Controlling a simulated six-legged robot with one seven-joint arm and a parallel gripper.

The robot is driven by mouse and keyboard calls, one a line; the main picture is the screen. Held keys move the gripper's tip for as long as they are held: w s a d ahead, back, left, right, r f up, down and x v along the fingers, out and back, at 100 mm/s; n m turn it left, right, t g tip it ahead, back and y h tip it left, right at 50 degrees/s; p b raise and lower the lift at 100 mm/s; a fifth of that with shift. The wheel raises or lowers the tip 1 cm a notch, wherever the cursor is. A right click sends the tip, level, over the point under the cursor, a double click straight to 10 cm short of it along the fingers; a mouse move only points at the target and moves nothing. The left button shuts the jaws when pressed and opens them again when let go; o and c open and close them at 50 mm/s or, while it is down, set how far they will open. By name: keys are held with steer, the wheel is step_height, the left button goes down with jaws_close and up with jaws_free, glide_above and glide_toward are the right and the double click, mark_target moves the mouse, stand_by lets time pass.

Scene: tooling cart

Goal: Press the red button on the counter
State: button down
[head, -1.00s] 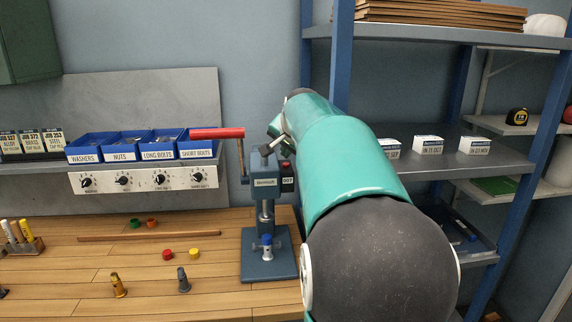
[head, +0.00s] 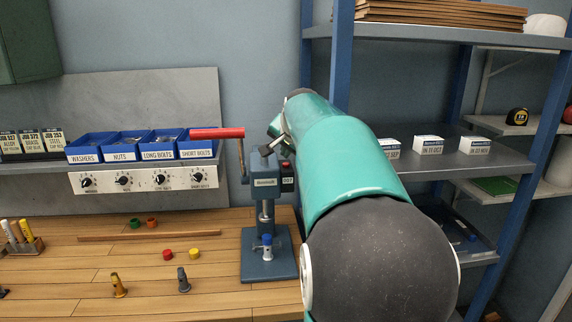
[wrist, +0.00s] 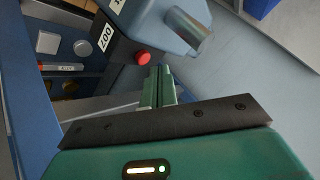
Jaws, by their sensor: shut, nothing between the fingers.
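The red button (head: 286,164) is on a dark box marked 007 on the right side of the blue-grey bench press (head: 266,254), which stands on the wooden counter (head: 210,254). In the wrist view the round red button (wrist: 142,58) is just beyond the fingertips of my gripper (wrist: 159,70), slightly to their left. The green fingers are together with nothing between them. I cannot tell whether they touch the button. In the head view my arm hides most of the gripper.
The press lever with its red handle (head: 217,133) reaches left above the counter. Blue bins (head: 125,146) stand behind on a ledge. A blue-framed shelf unit (head: 537,150) is on the right.

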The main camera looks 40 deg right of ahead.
steer(key=shift+f, duration=0.1)
steer(key=shift+f, duration=0.3)
steer(key=shift+f, duration=0.45)
stand_by(0.6)
steer(key=shift+r, duration=0.85)
steer(key=shift+r, duration=0.1)
step_height(320, 180, up, 5)
steer(key=shift+f, duration=0.1)
stand_by(0.4)
stand_by(0.8)
